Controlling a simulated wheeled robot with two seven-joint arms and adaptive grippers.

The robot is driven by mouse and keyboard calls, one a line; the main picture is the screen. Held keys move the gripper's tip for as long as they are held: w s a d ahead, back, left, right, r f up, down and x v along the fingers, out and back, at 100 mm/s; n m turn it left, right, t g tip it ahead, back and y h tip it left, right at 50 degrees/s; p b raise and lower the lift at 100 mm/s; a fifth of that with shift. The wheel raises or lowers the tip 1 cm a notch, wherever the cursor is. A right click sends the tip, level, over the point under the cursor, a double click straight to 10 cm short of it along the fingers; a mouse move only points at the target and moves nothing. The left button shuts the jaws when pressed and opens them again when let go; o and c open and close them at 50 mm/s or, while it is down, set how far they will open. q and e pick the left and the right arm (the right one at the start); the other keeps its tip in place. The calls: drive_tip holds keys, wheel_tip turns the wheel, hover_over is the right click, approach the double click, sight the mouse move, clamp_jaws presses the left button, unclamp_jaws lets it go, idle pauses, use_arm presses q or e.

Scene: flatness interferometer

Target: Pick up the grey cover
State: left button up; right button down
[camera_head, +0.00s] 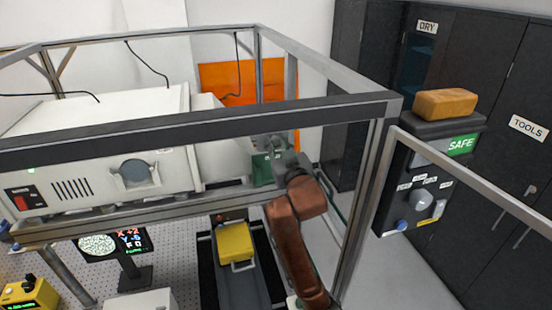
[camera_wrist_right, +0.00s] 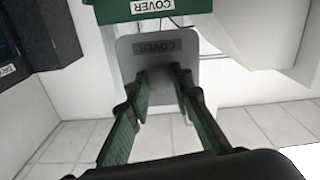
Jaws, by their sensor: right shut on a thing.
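The grey cover (camera_wrist_right: 126,58) is a flat grey plate with rounded corners and a dark COVER label, upright in the right wrist view. My right gripper (camera_wrist_right: 165,75) has its two green-padded fingers closed on a grey grip at the plate's lower middle. In the head view my right gripper (camera_head: 280,150) is inside the metal frame, right of the white instrument, and the cover is hard to make out there. A green holder (camera_wrist_right: 200,8) with its own COVER label is just beyond the plate. I cannot tell whether they touch. My left gripper is not in view.
The metal frame's top bar (camera_head: 200,125) and right post (camera_head: 362,200) surround my right arm. The white instrument (camera_head: 100,130) is to the left. A yellow block (camera_head: 235,240) sits on a rail below. A control box (camera_head: 425,190) carrying an orange block (camera_head: 445,103) stands right.

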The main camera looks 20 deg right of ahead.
drive_tip(key=s+b, duration=0.5)
drive_tip(key=s, duration=1.3)
drive_tip(key=shift+p, duration=0.4)
drive_tip(key=w+a+r+p, duration=0.1)
drive_tip(key=w+a, duration=0.3)
drive_tip(key=a, duration=1)
drive_tip(key=w+a+p, duration=0.2)
drive_tip(key=w+a, duration=0.3)
drive_tip(key=a, duration=0.9)
drive_tip(key=w+a+r+p, duration=0.1)
drive_tip(key=w+a, duration=0.4)
drive_tip(key=a, duration=0.9)
drive_tip(key=shift+w+a+r+p, duration=0.15)
drive_tip(key=shift+a+r+p, duration=0.15)
drive_tip(key=shift+p, duration=0.3)
idle(0.3)
